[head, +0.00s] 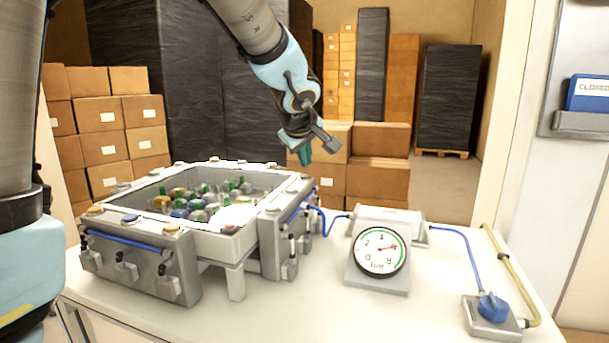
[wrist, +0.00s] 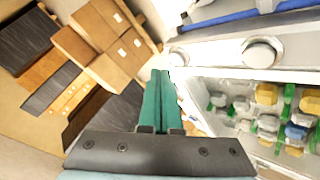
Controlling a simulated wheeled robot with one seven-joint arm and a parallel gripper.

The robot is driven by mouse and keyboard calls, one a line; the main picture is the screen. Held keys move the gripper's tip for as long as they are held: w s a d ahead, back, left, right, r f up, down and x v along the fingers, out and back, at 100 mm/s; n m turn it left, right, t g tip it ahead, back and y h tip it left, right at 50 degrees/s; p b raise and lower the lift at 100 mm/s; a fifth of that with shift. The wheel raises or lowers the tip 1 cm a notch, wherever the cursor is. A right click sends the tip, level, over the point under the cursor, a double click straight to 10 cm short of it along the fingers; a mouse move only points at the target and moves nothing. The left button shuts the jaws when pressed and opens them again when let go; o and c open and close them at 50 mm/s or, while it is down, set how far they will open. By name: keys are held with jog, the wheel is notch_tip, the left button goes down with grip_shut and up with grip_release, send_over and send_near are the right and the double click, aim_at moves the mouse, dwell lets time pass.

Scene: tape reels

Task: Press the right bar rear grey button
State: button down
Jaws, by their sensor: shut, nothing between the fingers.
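My gripper (head: 304,156) is shut and empty, pointing down above the rear end of the right bar (head: 268,243). In the wrist view its green fingers (wrist: 160,76) lie together. The rear grey button (head: 306,177) shows small on top of the right bar, just below the fingertips in the head view. In the wrist view a round grey button (wrist: 178,56) sits at the bar's end, close beyond the fingertips, and a second grey button (wrist: 260,52) sits farther right along the bar. A gap seems to remain between fingers and button.
A white tray (head: 240,241) of coloured parts lies between the bars. The front bar (head: 150,270) has yellow and blue buttons. A pressure gauge (head: 380,251) and a blue valve (head: 492,308) stand to the right. Cardboard boxes (head: 380,140) are behind the table.

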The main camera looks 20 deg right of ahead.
aim_at(305, 181)
notch_tip(305, 181, up, 5)
jog(key=shift+f+p, duration=0.2)
jog(key=shift+p, duration=1.05)
